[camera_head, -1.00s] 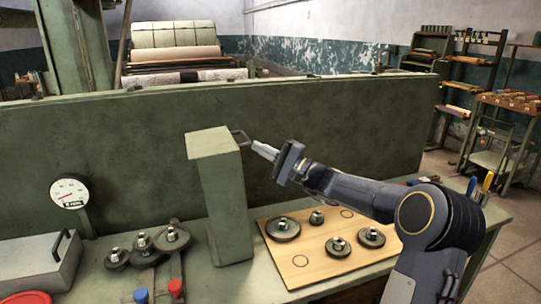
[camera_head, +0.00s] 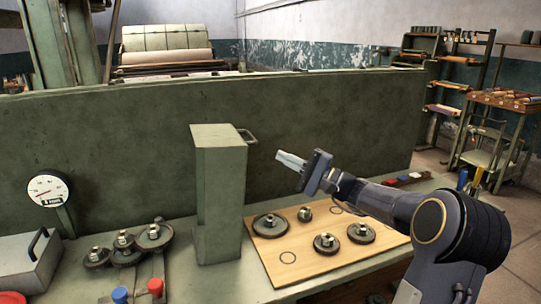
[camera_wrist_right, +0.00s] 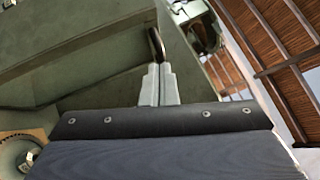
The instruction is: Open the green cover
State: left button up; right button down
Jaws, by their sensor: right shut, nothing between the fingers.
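The green cover (camera_head: 219,195) is a tall box standing upright on the bench against the green wall panel. A dark handle (camera_head: 247,136) sticks out from the right side near its top; it also shows in the right wrist view (camera_wrist_right: 157,44), just beyond the fingertips. My right gripper (camera_head: 279,155) is shut and empty, a little to the right of the handle in the head view, apart from it there. In the right wrist view the fingers (camera_wrist_right: 158,70) are together, pointing at the handle; whether they touch it I cannot tell. My left gripper is not in view.
A wooden board (camera_head: 264,261) with several gears lies right of the cover. Left of it are meshed gears (camera_head: 125,245), a red knob (camera_head: 155,287), a blue knob (camera_head: 120,295), a dial gauge (camera_head: 48,190) and a grey box (camera_head: 30,262). The long green panel (camera_head: 110,150) stands behind.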

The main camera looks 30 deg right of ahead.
jog(key=shift+v, duration=0.85)
